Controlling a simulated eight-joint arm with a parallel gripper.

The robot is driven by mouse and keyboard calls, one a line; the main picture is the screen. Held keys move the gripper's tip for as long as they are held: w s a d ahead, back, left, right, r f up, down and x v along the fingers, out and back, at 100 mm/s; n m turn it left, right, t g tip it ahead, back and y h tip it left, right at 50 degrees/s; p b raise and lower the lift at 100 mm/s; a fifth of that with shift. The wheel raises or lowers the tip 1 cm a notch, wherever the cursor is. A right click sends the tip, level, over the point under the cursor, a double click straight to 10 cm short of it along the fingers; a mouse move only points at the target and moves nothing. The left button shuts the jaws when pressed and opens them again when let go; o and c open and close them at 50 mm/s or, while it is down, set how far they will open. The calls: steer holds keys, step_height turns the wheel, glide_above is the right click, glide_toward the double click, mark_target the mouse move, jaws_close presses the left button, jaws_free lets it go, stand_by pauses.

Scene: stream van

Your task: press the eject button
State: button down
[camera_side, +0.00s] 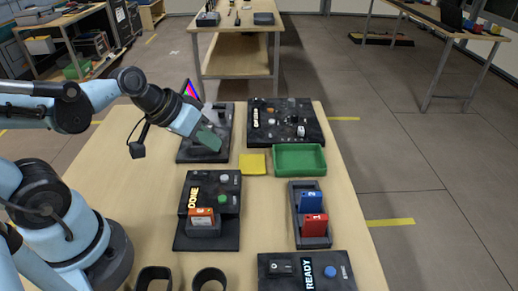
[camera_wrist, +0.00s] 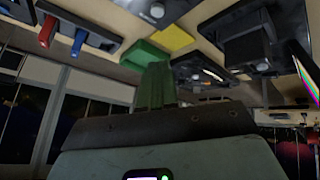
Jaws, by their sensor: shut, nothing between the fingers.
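No label that I can read says eject, so I cannot tell which button it is. The panel marked DONE (camera_side: 232,235) holds an orange-red cartridge (camera_side: 201,216) upright in a slot. It has a pale round knob or button (camera_side: 224,179) and a green button (camera_side: 222,198). The panel marked READY (camera_side: 290,284) has a blue round button (camera_side: 330,271) and a switch (camera_side: 281,267). My gripper (camera_side: 210,138) is shut and empty, its green fingers pointing down over the back left panel (camera_side: 190,157). The fingers (camera_wrist: 156,84) also show in the wrist view; contact cannot be told.
A black tray (camera_side: 325,242) holds a blue cartridge (camera_side: 311,201) and a red one (camera_side: 315,225). A green bin (camera_side: 299,159) and a yellow pad (camera_side: 252,163) lie mid-table. A dark panel with several knobs (camera_side: 262,135) stands back right. Two dark cups (camera_side: 209,276) stand at the front.

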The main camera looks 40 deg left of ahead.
mark_target(225, 178)
steer(key=r, duration=0.1)
steer(key=a+y, duration=0.1)
steer(key=r+m+y, duration=0.1)
steer(key=shift+s+a+r, duration=0.2)
steer(key=shift+s+r, duration=0.1)
steer(key=shift+r, duration=0.05)
steer(key=d+r+m+g, duration=0.1)
steer(key=m+g, duration=0.1)
steer(key=m, duration=0.1)
steer(key=w+d+r+m+g, duration=0.1)
steer(key=m+g, duration=0.1)
steer(key=m, duration=0.1)
steer(key=w+d+r+m+g, duration=0.1)
steer(key=r+m+g, duration=0.1)
steer(key=m, duration=0.1)
steer(key=shift+d+g, duration=0.25)
steer(key=shift+g, duration=0.15)
steer(key=shift+f, duration=0.1)
step_height(225, 178, down, 14)
steer(key=shift+r, duration=0.1)
stand_by(0.7)
